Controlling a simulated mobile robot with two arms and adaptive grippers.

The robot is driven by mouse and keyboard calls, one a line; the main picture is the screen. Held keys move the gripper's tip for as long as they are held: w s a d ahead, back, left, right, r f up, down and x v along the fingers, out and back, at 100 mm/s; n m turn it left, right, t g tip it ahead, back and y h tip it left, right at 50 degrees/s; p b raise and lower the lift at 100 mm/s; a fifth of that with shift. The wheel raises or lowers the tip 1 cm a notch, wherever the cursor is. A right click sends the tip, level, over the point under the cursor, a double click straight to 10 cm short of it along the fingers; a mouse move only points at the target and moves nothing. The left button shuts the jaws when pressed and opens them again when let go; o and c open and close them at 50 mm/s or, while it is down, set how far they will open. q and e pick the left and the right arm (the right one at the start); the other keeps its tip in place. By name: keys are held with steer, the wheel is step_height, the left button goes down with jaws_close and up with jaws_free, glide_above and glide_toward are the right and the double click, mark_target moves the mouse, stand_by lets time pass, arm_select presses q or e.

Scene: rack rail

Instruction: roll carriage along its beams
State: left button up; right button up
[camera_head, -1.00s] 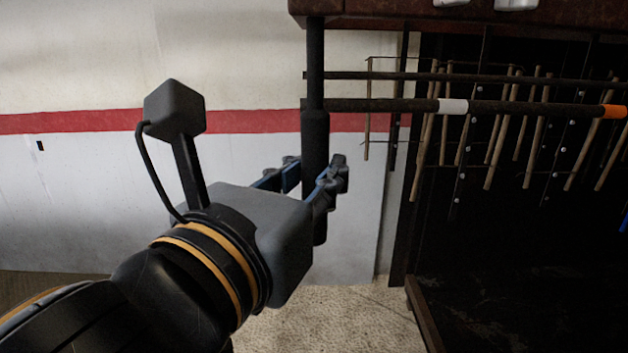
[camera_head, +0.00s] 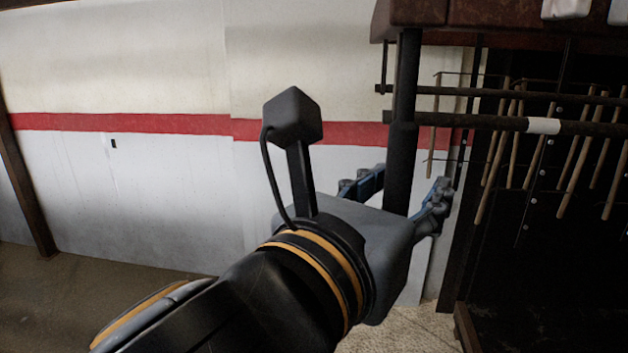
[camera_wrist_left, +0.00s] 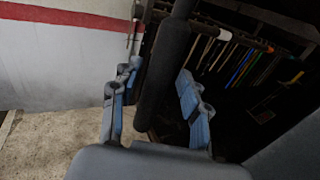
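The carriage (camera_head: 480,14) is a dark red-brown body at the top right, partly cut off by the frame. A dark vertical handle (camera_head: 405,85) hangs below its left end, with a thicker grip lower down. The dark horizontal beams (camera_head: 470,119) run to the right; the front one has a white band. My left gripper (camera_head: 400,195) is open, with blue-padded fingers on either side of the handle. In the left wrist view the handle (camera_wrist_left: 163,75) stands between the fingers, with gaps visible at both sides. My right gripper is not in view.
Several thin wooden sticks (camera_head: 572,165) hang in the dark rack at the right. A white wall with a red stripe (camera_head: 180,124) is behind. A dark post (camera_head: 25,190) stands at the far left. The floor (camera_head: 100,305) at lower left looks clear.

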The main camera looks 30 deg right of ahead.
arm_select(q)
steer(key=shift+o, duration=0.2)
steer(key=shift+a+r, duration=0.1)
steer(key=shift+b+v, duration=0.75)
steer(key=shift+v, duration=1.55)
steer(key=v, duration=0.4)
steer(key=shift+a+b, duration=0.2)
steer(key=shift+b, duration=0.1)
steer(key=shift+d, duration=0.15)
